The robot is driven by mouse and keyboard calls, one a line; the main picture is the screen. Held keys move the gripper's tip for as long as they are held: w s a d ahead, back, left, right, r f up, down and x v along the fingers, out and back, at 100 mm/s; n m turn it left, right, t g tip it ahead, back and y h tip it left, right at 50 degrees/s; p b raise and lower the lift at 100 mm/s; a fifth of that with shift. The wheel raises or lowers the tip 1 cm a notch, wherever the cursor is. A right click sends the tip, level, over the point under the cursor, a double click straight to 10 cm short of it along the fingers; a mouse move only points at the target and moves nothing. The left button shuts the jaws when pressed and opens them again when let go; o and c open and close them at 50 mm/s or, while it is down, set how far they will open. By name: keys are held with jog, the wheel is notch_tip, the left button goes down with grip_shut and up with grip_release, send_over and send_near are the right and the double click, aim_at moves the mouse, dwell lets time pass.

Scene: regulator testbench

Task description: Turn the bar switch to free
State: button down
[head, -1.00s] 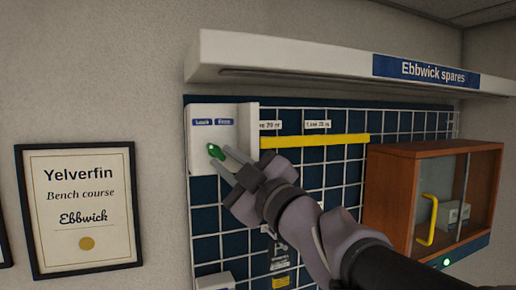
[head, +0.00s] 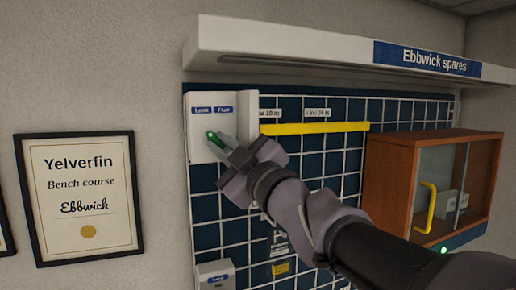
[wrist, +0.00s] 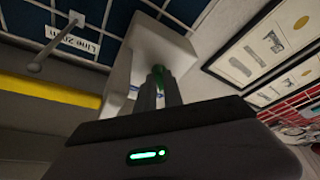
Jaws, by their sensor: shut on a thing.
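The bar switch (head: 212,136) is a small green bar on the front of a white box (head: 198,148) on the wall, under two blue labels. The left label (head: 202,110) seems to read "Lock" and the right one (head: 223,109) "Free". My gripper (head: 222,143) is at the box from the lower right, its fingers closed on the green bar.
A white shelf (head: 290,50) juts out above the box. A yellow rail (head: 315,128) runs to the right on the blue tiled panel. A wooden cabinet (head: 390,185) with a yellow handle (head: 428,208) stands further right. A framed certificate (head: 83,195) hangs at left.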

jog(key=m+t+h+b, duration=0.1)
jog(key=m+h+b, duration=0.1)
jog(key=m, duration=0.4)
jog(key=m+t+h+b, duration=0.2)
jog(key=m+h+b, duration=0.1)
jog(key=m+b, duration=0.2)
jog(key=a+m+t+h+b, duration=0.1)
jog(key=m+t+h+b, duration=0.1)
jog(key=m, duration=0.5)
jog(key=shift+s+r+b, duration=0.15)
jog(key=shift+s+b, duration=0.1)
jog(key=shift+b, duration=0.45)
jog(key=m+h+p, duration=0.1)
jog(key=m+p, duration=0.1)
jog(key=m, duration=0.1)
jog(key=m+h+p, duration=0.2)
jog(key=m, duration=0.1)
jog(key=shift+s+a+m+h, duration=0.1)
jog(key=shift+a+m+h, duration=0.05)
jog(key=shift+m+h, duration=0.15)
jog(key=shift+m, duration=0.3)
jog(key=c, duration=1.7)
grip_release()
jog(key=shift+c, duration=0.2)
